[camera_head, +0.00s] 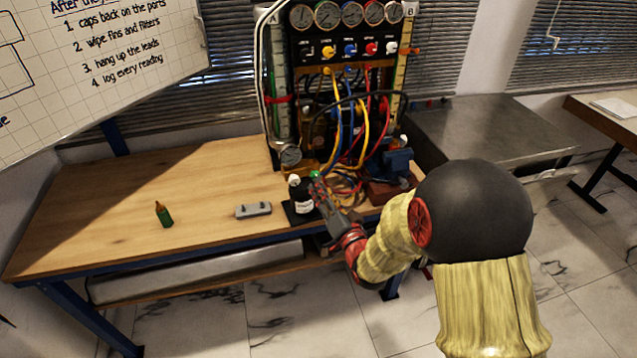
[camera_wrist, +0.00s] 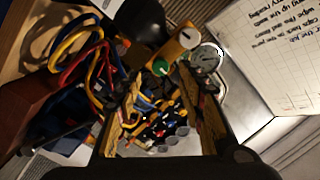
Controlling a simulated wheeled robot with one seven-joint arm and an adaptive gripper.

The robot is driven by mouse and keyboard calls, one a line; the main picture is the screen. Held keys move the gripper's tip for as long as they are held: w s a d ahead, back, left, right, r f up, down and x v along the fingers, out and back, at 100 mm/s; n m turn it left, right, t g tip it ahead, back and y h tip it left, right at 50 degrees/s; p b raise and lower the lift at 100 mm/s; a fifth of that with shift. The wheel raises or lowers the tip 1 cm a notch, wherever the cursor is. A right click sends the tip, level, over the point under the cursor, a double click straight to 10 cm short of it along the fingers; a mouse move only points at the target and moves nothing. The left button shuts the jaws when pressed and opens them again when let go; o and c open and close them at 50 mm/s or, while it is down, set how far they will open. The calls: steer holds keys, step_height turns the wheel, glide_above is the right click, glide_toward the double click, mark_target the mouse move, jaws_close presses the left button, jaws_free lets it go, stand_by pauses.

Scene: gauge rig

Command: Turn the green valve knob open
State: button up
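The green valve knob (camera_wrist: 160,68) shows in the wrist view just beyond the gap between my fingertips, on a tan bar beside a white knob (camera_wrist: 189,38). In the head view the green knob (camera_head: 315,174) is a small green spot at the tip of my gripper (camera_head: 320,186), partly hidden by it. In the wrist view my gripper (camera_wrist: 159,78) is open, its two fingers apart with nothing held between them. I cannot tell whether a fingertip touches the knob.
A black bottle (camera_head: 300,194) stands close left of my gripper. Coloured hoses (camera_head: 350,150) hang from the gauge panel (camera_head: 345,48) behind it. A blue vise (camera_head: 392,163) is at the right.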

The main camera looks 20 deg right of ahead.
steer(key=s, duration=0.6)
steer(key=shift+d, duration=0.35)
